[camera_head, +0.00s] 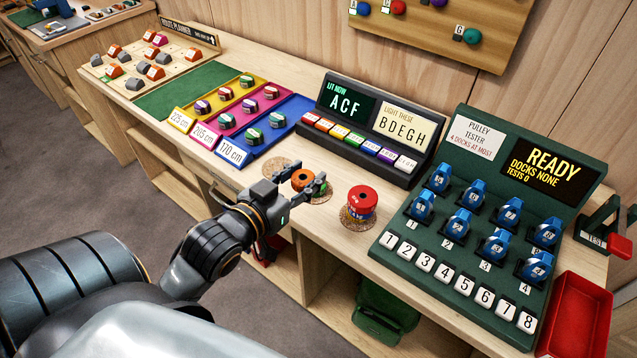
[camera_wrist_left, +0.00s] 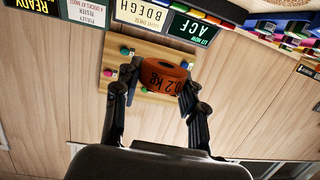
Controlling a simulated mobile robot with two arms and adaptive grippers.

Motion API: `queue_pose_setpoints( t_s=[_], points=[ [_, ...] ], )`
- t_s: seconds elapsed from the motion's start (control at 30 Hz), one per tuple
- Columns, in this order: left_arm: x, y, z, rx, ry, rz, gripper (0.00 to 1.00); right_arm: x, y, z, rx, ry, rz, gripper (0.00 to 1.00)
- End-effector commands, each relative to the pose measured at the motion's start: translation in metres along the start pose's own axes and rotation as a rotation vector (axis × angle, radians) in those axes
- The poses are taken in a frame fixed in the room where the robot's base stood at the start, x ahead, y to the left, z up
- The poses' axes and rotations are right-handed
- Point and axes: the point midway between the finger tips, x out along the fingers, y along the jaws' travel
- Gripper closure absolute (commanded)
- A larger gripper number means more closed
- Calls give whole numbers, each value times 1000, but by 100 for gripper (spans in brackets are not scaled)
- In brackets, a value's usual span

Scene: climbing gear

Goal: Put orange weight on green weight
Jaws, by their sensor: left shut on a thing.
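The orange weight (camera_head: 303,179) is a short round disc with a dark hole in its top. My left gripper (camera_head: 302,184) is shut on it and holds it above the counter. In the left wrist view the orange weight (camera_wrist_left: 164,89) sits between both fingers of my left gripper (camera_wrist_left: 160,98) and bears a "0.2 kg" label. A small green patch (camera_head: 322,188) shows beside the fingertips, possibly the green weight; the gripper and orange weight hide most of what is there. My right gripper is not in view.
A stack with a red weight (camera_head: 362,197) on top stands on a cork mat (camera_head: 357,224) to the right. Behind are a lit letter panel (camera_head: 372,125) and a coloured sorting board (camera_head: 232,120). The green pulley tester (camera_head: 455,265) is at the right, near a red tray (camera_head: 578,318).

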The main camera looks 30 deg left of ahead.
Motion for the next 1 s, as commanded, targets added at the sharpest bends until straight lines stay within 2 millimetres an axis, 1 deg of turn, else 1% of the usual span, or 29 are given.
queue_pose_setpoints(
  t_s=[0.03, 0.1, 0.13, 0.2, 0.3, 0.4, 0.5, 0.6, 0.77, 0.8, 0.9, 1.0],
  points=[
    [10, -2, 10, 3, 9, 1, 98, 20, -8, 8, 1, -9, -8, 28],
    [18, -6, 12, 3, 9, 0, 98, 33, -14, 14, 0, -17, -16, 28],
    [24, -10, 9, 3, 6, -1, 98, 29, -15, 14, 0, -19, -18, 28],
    [41, -17, 12, 2, 3, -1, 98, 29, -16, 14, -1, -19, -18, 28],
    [64, -27, 14, 1, 0, -3, 98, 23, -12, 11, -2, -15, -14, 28],
    [82, -32, 36, -3, -4, -2, 98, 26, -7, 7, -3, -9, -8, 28],
    [96, -38, 48, -2, -2, -1, 98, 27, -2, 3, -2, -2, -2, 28],
    [106, -40, 56, -2, -1, 0, 98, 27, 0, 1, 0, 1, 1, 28],
    [115, -44, 64, -1, -1, 0, 98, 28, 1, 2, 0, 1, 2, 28],
    [118, -45, 69, -2, -2, -1, 98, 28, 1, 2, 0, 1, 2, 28],
    [119, -44, 84, -3, -4, -1, 98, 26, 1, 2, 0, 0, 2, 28],
    [121, -44, 93, -1, -1, 0, 98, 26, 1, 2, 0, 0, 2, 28]
  ],
)
